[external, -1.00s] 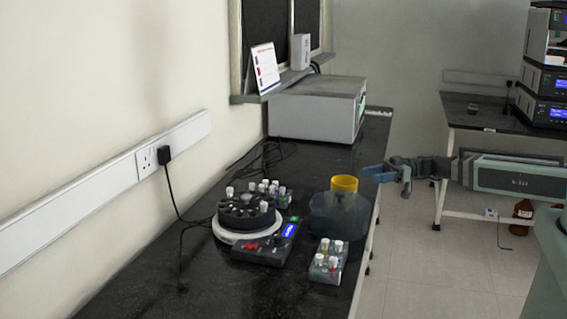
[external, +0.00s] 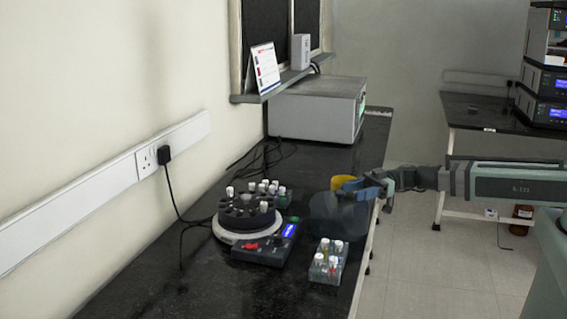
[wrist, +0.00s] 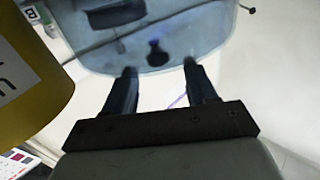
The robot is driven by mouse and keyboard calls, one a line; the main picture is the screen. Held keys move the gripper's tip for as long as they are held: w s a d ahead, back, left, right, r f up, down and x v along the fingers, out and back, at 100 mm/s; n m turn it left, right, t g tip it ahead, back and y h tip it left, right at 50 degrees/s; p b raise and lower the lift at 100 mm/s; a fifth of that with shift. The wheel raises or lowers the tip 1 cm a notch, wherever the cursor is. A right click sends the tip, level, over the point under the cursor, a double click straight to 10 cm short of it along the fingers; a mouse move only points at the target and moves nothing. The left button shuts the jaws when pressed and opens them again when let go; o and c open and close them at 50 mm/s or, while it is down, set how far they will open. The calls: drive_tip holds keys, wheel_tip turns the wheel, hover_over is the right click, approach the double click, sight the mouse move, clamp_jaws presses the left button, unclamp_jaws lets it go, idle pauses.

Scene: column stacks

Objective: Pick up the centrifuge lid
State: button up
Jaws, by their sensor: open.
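The centrifuge lid (external: 335,222) is a dark, see-through, rounded cover near the bench's right edge. In the wrist view the lid (wrist: 200,35) fills the top middle and shows a small black knob (wrist: 155,54) near its lower rim. My gripper (external: 357,187) is over the upper right of the lid in the external view. In the wrist view my gripper (wrist: 160,70) is open, its two fingers spread, with the knob just beyond and between the fingertips. Nothing is held. I cannot tell whether a finger touches the lid.
A yellow cylinder (external: 343,182) stands close by the lid; it also looms at the left of the wrist view (wrist: 35,75). The centrifuge (external: 240,238), holding tubes, sits left of the lid. A tube rack (external: 328,262) stands in front. A large box (external: 315,110) is behind.

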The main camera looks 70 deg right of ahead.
sight(344, 192)
drive_tip(key=shift+x, duration=2.85)
drive_tip(key=shift+w+d+r, duration=0.1)
drive_tip(key=shift+w, duration=0.05)
clamp_jaws()
